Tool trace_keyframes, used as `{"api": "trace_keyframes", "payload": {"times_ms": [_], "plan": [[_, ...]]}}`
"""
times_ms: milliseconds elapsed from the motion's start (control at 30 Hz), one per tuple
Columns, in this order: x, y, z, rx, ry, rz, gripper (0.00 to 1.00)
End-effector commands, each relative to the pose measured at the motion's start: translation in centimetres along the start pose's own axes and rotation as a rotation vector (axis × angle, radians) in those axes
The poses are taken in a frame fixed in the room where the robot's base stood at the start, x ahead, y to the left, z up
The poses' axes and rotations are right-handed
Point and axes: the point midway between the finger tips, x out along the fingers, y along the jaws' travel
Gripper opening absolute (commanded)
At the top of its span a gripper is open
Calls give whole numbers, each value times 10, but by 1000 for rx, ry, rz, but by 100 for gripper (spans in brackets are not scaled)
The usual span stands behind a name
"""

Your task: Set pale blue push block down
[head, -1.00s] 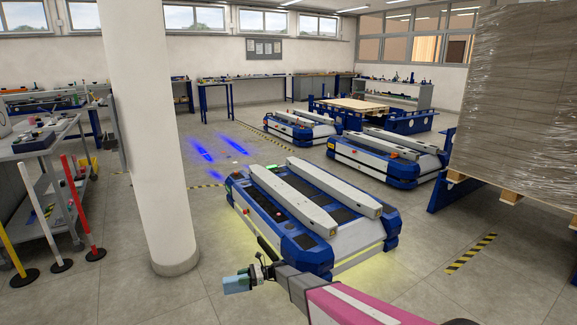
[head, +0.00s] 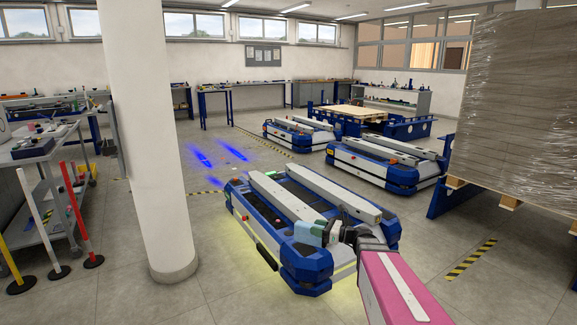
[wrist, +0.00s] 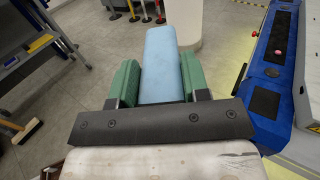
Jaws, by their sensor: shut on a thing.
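The pale blue push block (wrist: 163,60) is a long, smooth block held between the two green finger pads of my gripper (wrist: 160,85). In the wrist view it points away from me, with floor and the white pillar beyond it. In the head view the block (head: 308,233) appears in front of the near end of the nearest lift cart (head: 262,222), with my gripper (head: 326,233) just right of it. The cart's blue and black edge shows to the right in the wrist view. The exact height of the block is unclear.
A white pillar (head: 155,150) stands left of the nearest cart. Coloured posts (head: 75,215) and a loaded trolley (head: 40,160) are at the left. Another lift cart (head: 385,165) and a wrapped stack (head: 520,100) are at the right. Floor between pillar and cart is clear.

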Motion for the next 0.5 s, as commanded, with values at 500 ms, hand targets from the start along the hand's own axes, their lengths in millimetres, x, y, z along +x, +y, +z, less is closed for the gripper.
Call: {"api": "trace_keyframes", "payload": {"times_ms": [500], "plan": [[-95,28,80,0,-1,-204,4]]}}
